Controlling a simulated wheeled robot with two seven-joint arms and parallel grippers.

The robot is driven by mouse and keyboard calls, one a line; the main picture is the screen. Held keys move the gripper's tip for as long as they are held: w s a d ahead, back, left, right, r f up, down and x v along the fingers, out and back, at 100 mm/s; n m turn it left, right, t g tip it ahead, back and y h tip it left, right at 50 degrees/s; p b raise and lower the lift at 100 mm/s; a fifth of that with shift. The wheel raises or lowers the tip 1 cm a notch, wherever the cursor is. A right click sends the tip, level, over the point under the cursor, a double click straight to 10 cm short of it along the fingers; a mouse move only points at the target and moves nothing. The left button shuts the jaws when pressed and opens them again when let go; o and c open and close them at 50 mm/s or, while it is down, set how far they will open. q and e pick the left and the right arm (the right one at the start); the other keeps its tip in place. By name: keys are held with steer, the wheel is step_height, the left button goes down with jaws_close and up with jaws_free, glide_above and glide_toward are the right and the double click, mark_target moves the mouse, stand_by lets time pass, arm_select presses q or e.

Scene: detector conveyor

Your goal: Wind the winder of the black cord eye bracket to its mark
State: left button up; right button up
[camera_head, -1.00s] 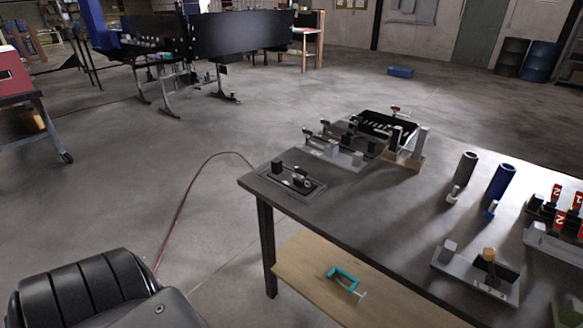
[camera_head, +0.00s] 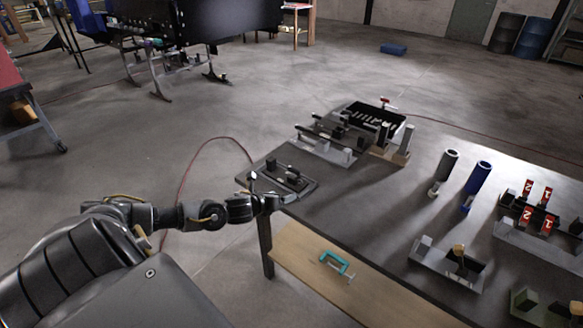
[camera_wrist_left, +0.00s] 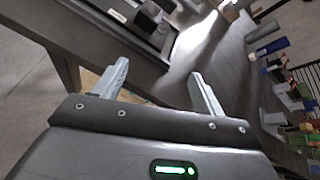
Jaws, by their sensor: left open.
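My left gripper (camera_head: 272,188) is at the left front corner of the table, beside a low dark plate with black blocks and a small post (camera_head: 297,177). I cannot tell for sure whether this is the black cord eye bracket; no winder mark can be read. In the left wrist view the two fingers (camera_wrist_left: 162,84) are spread apart with nothing between them. The plate with its blocks (camera_wrist_left: 150,22) shows beyond them at the top of that view. My right gripper is not in view.
The dark table (camera_head: 352,224) also carries a grey bracket row (camera_head: 326,150), a black slotted tray (camera_head: 375,122), a grey tube (camera_head: 446,166), a blue tube (camera_head: 477,178) and red-tagged parts (camera_head: 536,208). A teal clamp (camera_head: 336,263) lies on the lower shelf. The table's middle is clear.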

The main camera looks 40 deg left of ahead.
mark_target(293, 169)
arm_select(q)
steer(key=w+a+r+m+t, duration=0.1)
steer(key=w+a+r+m, duration=0.1)
steer(key=a+r+m, duration=0.35)
steer(key=shift+n, duration=0.45)
steer(key=x, duration=0.3)
steer(key=p+x, duration=0.1)
steer(key=x, duration=0.2)
steer(key=d+p+x, duration=0.1)
steer(key=x, duration=0.2)
steer(key=shift+w, duration=0.3)
steer(key=shift+w+f, duration=0.3)
steer(key=shift+w, duration=0.2)
steer(key=c, duration=1)
